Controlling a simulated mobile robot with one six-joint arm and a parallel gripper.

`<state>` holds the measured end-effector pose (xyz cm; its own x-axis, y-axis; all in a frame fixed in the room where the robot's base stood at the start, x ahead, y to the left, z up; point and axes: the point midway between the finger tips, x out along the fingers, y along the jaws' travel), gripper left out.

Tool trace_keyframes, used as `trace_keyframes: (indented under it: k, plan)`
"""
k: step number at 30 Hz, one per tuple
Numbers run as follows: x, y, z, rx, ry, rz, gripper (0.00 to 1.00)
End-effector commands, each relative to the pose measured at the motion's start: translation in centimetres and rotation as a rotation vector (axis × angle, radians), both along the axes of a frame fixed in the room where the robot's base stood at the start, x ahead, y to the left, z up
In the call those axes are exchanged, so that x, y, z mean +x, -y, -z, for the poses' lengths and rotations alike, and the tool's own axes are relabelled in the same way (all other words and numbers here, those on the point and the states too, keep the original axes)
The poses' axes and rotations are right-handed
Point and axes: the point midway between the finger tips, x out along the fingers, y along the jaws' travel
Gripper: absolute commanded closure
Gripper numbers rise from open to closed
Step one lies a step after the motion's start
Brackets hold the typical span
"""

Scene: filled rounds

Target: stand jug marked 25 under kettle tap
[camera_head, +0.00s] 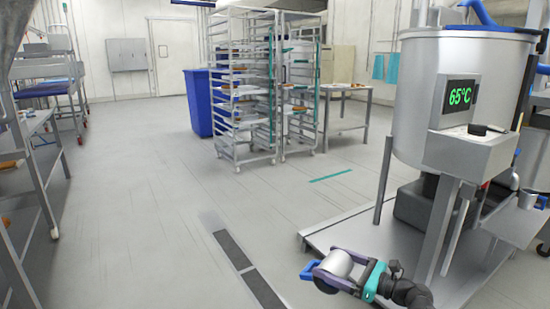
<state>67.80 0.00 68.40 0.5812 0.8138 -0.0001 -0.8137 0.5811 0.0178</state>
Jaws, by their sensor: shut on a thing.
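My gripper (322,268) is low at the bottom centre, its purple fingers closed around a small steel jug (338,263) with a blue handle (309,271). The jug appears tilted, and no number on it is readable. The large steel kettle (462,90) stands at the right on a metal frame, its green display reading 65°C (461,95). The held jug is in front of and left of the kettle, apart from it. I cannot make out the tap clearly.
The kettle's flat base plate (335,233) and uprights (437,228) lie beside my gripper. Wheeled racks (240,95), a blue bin (197,100) and a table (345,95) stand farther back. A metal bench (38,165) lines the left. The middle floor is clear, with a dark drain strip (245,268).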

Motion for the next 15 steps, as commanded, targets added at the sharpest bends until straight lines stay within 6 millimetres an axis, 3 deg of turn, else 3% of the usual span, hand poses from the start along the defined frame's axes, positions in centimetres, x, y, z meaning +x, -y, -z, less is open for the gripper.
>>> trace_keyframes:
  k: [1, 15]
  plan:
    - [0.0, 0.0, -1.2, 0.001, 0.001, 0.0, 0.44]
    - [0.0, 0.0, -5.5, 0.001, 0.0, 0.0, 0.44]
